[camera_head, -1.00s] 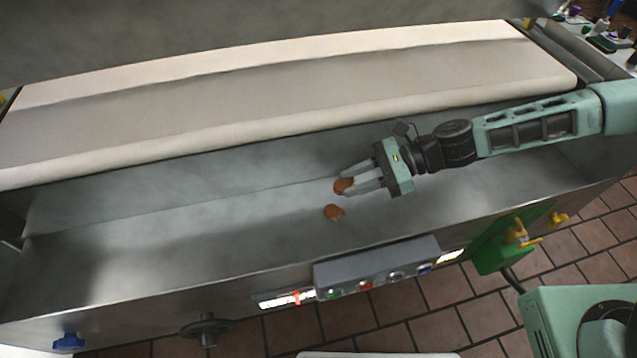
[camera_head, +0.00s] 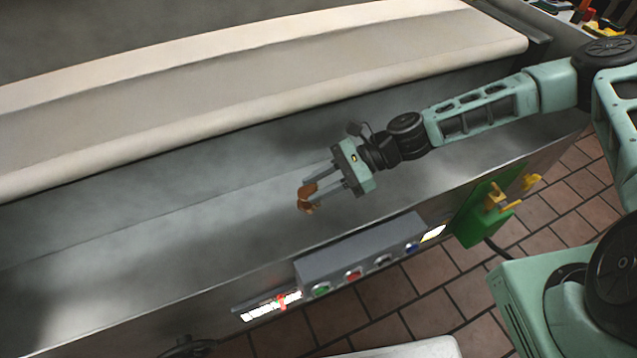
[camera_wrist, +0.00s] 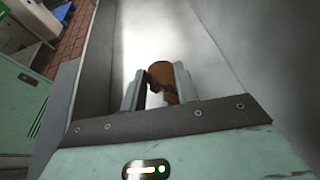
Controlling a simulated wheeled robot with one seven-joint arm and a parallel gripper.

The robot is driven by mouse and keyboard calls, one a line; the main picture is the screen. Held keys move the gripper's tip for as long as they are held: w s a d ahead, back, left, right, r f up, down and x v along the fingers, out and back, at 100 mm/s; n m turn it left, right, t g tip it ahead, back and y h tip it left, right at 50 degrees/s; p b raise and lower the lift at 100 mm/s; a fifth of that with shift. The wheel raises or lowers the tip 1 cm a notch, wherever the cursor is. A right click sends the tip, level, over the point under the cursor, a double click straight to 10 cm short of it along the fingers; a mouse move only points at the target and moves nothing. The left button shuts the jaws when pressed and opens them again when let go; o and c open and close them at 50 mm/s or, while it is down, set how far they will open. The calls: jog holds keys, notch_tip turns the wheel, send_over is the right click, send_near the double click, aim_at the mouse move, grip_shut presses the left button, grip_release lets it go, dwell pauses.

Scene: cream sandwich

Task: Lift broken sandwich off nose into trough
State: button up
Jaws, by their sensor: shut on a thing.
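A brown piece of broken sandwich (camera_head: 307,188) is between the fingers of my gripper (camera_head: 324,186), which is shut on it. It also shows between the fingertips in the wrist view (camera_wrist: 161,74). A second small brown piece (camera_head: 306,209) shows just below it in the head view; whether they touch is unclear. My gripper is over the steel trough (camera_head: 150,250), in front of the belt's pale nose (camera_head: 250,131). Height above the trough floor is hard to tell.
A control box with coloured buttons (camera_head: 352,273) is on the trough's front wall. The trough's left part is clear. Tools (camera_head: 590,18) lie at the upper right.

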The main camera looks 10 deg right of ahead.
jog(key=o, duration=1)
jog(key=shift+d+r, duration=0.1)
jog(key=v, duration=1.7)
jog(key=shift+d+r, duration=0.1)
jog(key=shift+r, duration=0.05)
jog(key=s+a+r+n+g+h+p, duration=0.3)
jog(key=s+a+r+n+h, duration=0.25)
jog(key=s+n+h, duration=0.35)
jog(key=s+r+n+t+h+p, duration=0.1)
jog(key=s+r+n+t, duration=0.1)
jog(key=s+r+n, duration=0.2)
jog(key=s+a+r+n+t+h+p, duration=0.1)
jog(key=s+r+n, duration=0.3)
jog(key=r+n, duration=0.1)
jog(key=s+a+r+n+t+h+p, duration=0.1)
jog(key=s+r+n+t, duration=0.1)
jog(key=s+r+n, duration=0.2)
jog(key=shift+a+r+n+t+h, duration=0.1)
jog(key=shift+r+n+t+h, duration=0.25)
jog(key=shift+r+n, duration=0.4)
